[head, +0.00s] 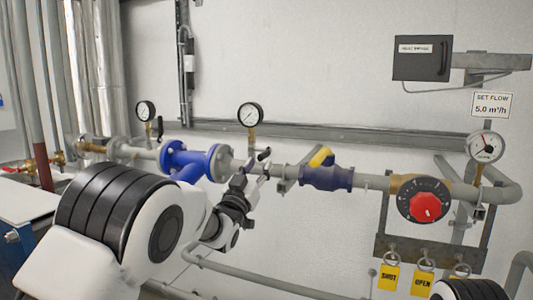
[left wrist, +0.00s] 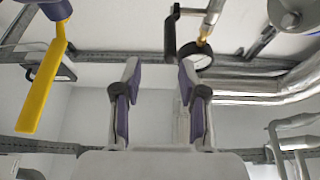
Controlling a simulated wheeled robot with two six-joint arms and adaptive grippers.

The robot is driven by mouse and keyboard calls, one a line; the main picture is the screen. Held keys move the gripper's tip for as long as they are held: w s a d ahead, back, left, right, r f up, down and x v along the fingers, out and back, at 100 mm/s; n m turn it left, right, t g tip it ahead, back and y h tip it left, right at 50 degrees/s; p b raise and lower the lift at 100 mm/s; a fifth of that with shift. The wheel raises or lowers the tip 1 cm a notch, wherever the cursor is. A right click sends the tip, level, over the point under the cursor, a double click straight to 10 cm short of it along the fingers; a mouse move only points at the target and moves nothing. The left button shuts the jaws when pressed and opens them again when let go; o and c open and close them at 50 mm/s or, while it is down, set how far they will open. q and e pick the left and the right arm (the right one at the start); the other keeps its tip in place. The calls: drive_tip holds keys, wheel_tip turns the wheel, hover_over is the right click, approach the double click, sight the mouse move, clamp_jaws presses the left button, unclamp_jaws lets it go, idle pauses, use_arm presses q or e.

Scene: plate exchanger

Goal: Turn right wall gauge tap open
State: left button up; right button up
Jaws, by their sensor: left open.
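The wall gauge (head: 250,115) with a black rim stands on the pipe right of the blue flanged fitting. Its tap has a small black handle (head: 264,154) at the pipe. In the left wrist view the tap's black handle (left wrist: 171,32) hangs near a brass fitting and the gauge (left wrist: 194,56). My left gripper (head: 257,166) is at this tap in the head view, partly overlapping it. In the left wrist view its two fingers (left wrist: 160,72) are apart with nothing between them, and the handle shows beyond them. Contact cannot be told. My right gripper is out of view.
A blue valve with a yellow lever (head: 322,157) sits just right of the gripper; the lever (left wrist: 42,85) also shows in the left wrist view. A red knob (head: 426,207), another gauge (head: 485,147) and yellow tags (head: 388,277) are farther right. Pipes run below.

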sight(263, 152)
use_arm(q)
drive_tip(key=w+p, duration=0.1)
drive_tip(key=w, duration=0.2)
drive_tip(key=w+r+p, duration=0.1)
drive_tip(key=w, duration=0.2)
drive_tip(key=shift+w+d+r+p, duration=0.1)
drive_tip(key=shift+w+r+p, duration=0.05)
drive_tip(key=shift+w+p, duration=0.2)
drive_tip(key=shift+d+r, duration=0.1)
drive_tip(key=shift+d, duration=0.1)
drive_tip(key=shift+s+d+r, duration=0.15)
drive_tip(key=shift+s+d, duration=0.15)
drive_tip(key=shift+w+a, duration=0.2)
clamp_jaws()
